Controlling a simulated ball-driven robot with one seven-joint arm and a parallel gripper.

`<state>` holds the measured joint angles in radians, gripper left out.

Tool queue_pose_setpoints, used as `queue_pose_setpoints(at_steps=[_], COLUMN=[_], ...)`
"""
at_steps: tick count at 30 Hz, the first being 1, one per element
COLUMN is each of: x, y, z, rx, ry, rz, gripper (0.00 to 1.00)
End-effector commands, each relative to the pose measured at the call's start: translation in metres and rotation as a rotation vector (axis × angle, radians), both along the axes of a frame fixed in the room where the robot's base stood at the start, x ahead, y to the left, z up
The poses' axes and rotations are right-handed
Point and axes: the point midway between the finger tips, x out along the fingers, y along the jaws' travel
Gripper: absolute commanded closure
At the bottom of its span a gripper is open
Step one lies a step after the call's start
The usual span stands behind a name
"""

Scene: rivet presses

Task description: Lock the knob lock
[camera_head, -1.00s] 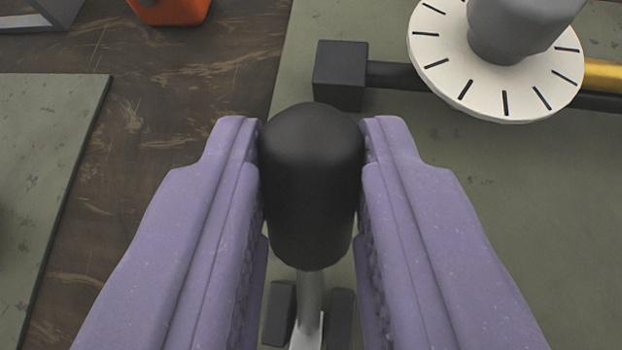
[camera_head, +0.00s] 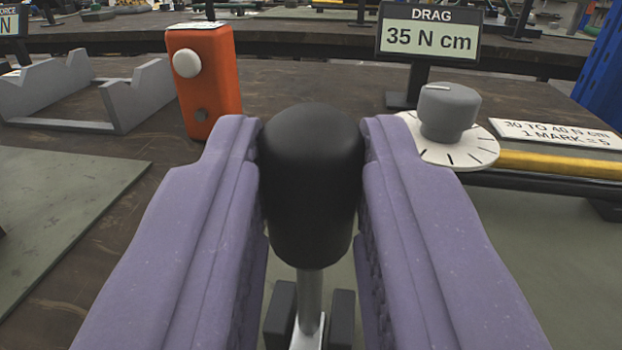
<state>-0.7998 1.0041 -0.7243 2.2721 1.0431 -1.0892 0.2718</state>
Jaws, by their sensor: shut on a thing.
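My gripper (camera_head: 313,140), with two purple padded fingers, is shut on the black rounded handle (camera_head: 311,205) of a lever. The handle's grey metal stem (camera_head: 309,290) runs down between two dark upright blocks (camera_head: 341,312). A grey knob (camera_head: 447,110) with a white pointer line sits on a white dial disc (camera_head: 470,152) with black marks, beyond my right finger. That finger hides the left part of the disc. A display behind the knob (camera_head: 431,42) reads "DRAG 35 N cm".
A label (camera_head: 556,134) right of the dial reads "30 TO 40 N cm, 1 MARK = 5". A gold bar (camera_head: 560,163) runs right from the dial. An orange box (camera_head: 209,85) with a white button and a grey V-notched stand (camera_head: 85,90) are at the back left.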

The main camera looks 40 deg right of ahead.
Motion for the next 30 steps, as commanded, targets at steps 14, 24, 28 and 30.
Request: queue_pose_setpoints(at_steps=[14, 24, 28, 30], x=[-0.002, -0.001, -0.005, -0.012], y=[0.001, 0.001, 0.005, 0.013], z=[-0.003, -0.002, -0.001, -0.001], rx=[-0.007, -0.007, -0.007, -0.006], ry=[0.003, -0.002, -0.002, -0.001], rz=[0.001, 0.000, 0.001, 0.003], gripper=[0.71, 0.47, 0.47, 0.47])
